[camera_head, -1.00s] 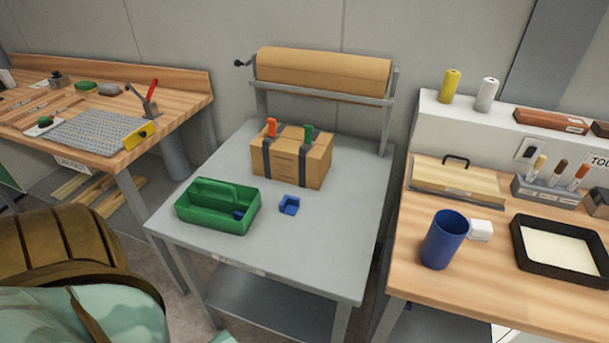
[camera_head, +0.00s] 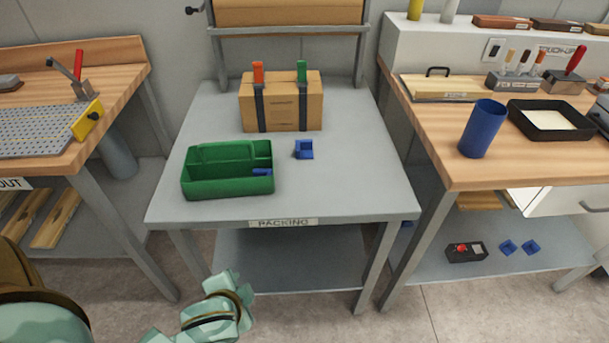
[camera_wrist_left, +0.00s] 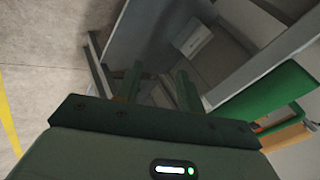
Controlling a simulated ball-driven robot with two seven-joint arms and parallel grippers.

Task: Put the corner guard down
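A blue corner guard (camera_head: 303,150) lies on the grey packing table (camera_head: 345,195), right of the green tote (camera_head: 228,185). Another blue piece (camera_head: 262,172) shows inside the tote's right side. A cardboard box (camera_head: 282,105) with two dark straps stands behind them, with an orange and a green clamp handle on top. My left gripper (camera_wrist_left: 158,85) shows in the left wrist view with its two fingers apart and nothing between them. It is below or beside a table edge, with a green object (camera_wrist_left: 270,92) to the right. My right gripper is in neither view.
Two blue corner pieces (camera_head: 519,247) and a dark box (camera_head: 466,252) lie on the right bench's lower shelf. A blue cup (camera_head: 482,128) and a black tray (camera_head: 550,120) stand on that bench. The packing table's front right is clear.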

